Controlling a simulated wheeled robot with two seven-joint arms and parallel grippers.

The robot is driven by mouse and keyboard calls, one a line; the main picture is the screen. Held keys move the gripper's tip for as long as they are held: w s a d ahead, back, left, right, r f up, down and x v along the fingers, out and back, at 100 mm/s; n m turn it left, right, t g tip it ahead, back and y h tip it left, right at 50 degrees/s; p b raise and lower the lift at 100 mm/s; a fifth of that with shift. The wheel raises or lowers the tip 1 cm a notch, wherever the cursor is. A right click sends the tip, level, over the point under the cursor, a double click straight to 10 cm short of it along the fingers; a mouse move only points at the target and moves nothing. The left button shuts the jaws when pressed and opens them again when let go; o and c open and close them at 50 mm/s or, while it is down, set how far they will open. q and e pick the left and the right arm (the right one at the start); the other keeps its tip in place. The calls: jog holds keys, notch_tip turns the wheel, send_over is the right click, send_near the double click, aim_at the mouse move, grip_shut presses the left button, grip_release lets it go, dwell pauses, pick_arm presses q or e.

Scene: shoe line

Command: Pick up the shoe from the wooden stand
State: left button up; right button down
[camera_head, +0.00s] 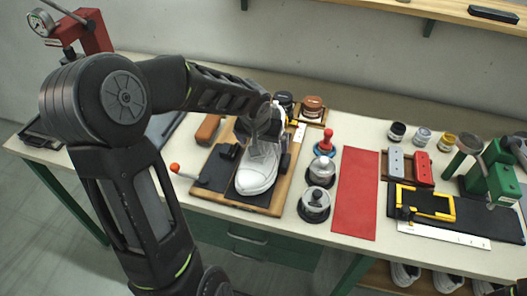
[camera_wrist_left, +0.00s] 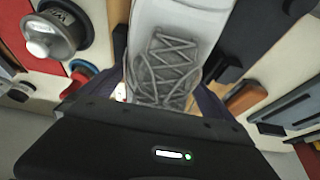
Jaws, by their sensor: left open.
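The shoe (camera_head: 258,169), white with grey laces, lies on the wooden stand (camera_head: 283,195), its toe toward the table's front edge. The stand has a dark top and black blocks beside the shoe. My left gripper (camera_head: 266,127) is over the heel end of the shoe, and the arm partly hides that end. In the left wrist view the laced upper of the shoe (camera_wrist_left: 168,60) runs between the two open fingers; I cannot tell whether they touch it. My right gripper is not in view.
A red-knobbed stick (camera_head: 175,167) lies left of the stand. Lidded metal pots (camera_head: 314,205) stand close on its right, then a red mat (camera_head: 357,190). Jars (camera_head: 397,132) and green presses (camera_head: 490,185) fill the right. Shoes (camera_head: 405,273) sit on a lower shelf.

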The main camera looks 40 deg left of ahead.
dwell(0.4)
pick_arm(q)
jog(key=c, duration=1.6)
jog(key=shift+r, duration=0.15)
notch_tip(320, 180, up, 10)
jog(key=shift+f+b, duration=0.1)
jog(key=shift+b, duration=0.4)
